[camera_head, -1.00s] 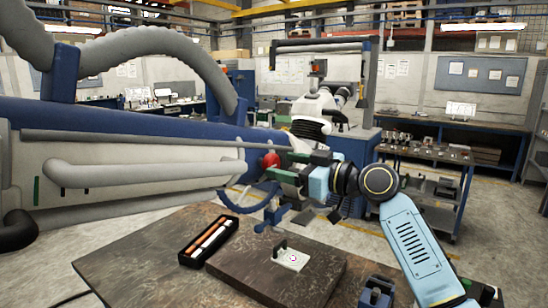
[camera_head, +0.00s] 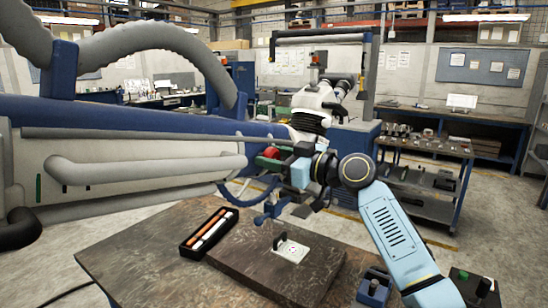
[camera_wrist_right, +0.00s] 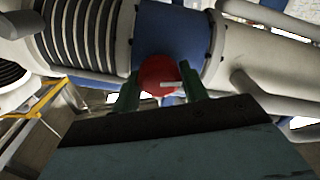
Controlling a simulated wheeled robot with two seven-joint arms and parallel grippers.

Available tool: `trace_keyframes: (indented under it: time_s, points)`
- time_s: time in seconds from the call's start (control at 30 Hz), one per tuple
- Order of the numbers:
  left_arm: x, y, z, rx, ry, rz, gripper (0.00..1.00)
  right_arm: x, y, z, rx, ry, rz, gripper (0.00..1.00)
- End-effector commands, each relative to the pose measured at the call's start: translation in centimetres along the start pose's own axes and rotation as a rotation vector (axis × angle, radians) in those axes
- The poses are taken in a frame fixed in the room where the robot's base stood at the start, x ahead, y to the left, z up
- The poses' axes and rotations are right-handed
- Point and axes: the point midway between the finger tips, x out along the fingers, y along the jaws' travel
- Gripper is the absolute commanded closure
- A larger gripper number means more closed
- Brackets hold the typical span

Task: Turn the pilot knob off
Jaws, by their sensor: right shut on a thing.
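The pilot knob is a round red knob (camera_head: 271,153) on the side of the large blue and white arm (camera_head: 120,165). In the right wrist view the knob (camera_wrist_right: 155,75) has a short pale line on it, lying nearly level and pointing right. My right gripper (camera_head: 280,155) reaches it from the right. Its two dark green fingers stand on either side of the knob in the right wrist view (camera_wrist_right: 158,86), shut on it. The fingertips' contact is partly hidden in the head view. My left gripper is not in view.
Below is a dark table (camera_head: 140,245) with a black tray (camera_head: 192,250) of orange and white sticks, and a thick board (camera_head: 240,270) bearing a white plate (camera_head: 291,252). A blue block (camera_head: 374,288) sits at the table's right. Ribbed grey hoses (camera_head: 150,45) arch above the blue arm.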

Motion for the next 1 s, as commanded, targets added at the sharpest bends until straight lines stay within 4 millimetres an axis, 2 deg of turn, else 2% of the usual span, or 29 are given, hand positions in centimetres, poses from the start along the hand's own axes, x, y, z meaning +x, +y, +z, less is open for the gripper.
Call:
trace_keyframes:
  time_s: [0.27, 0.47, 1.0]
  points:
    - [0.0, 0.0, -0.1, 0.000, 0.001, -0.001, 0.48, 0.0, 0.0, 0.0, 0.026, 0.000, 0.000, 0.79]
    - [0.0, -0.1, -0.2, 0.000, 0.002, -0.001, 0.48, 0.0, 0.0, 0.0, 0.120, -0.001, 0.000, 0.79]
    - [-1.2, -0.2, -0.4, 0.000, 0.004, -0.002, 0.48, 0.0, 0.2, 0.0, 0.606, -0.001, 0.000, 0.79]
